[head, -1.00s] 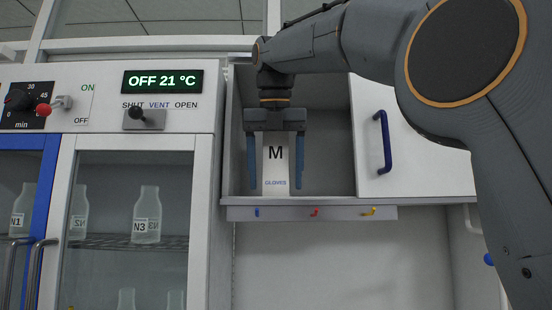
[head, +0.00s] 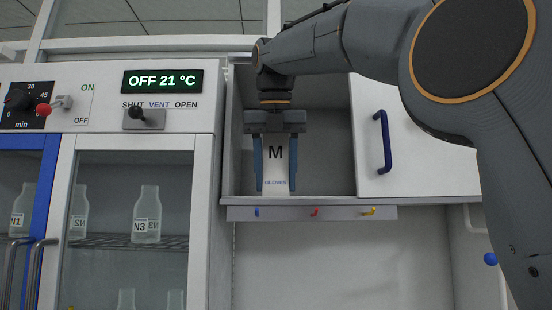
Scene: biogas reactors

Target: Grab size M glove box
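The size M glove box (head: 276,170) is a narrow white box marked "M" and "GLOVES". It stands upright on the floor of the open cabinet compartment (head: 325,165), near its left side. My gripper (head: 275,184) points straight down over the box from above. Its two blue fingers lie along the box's left and right sides and appear to touch both. The top of the box is hidden behind the gripper's body.
A white cabinet door with a blue handle (head: 384,142) is right of the compartment. A rail with coloured hooks (head: 314,213) runs below. To the left stands a glass-fronted unit with bottles (head: 146,215) and a display reading "OFF 21 °C" (head: 162,81).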

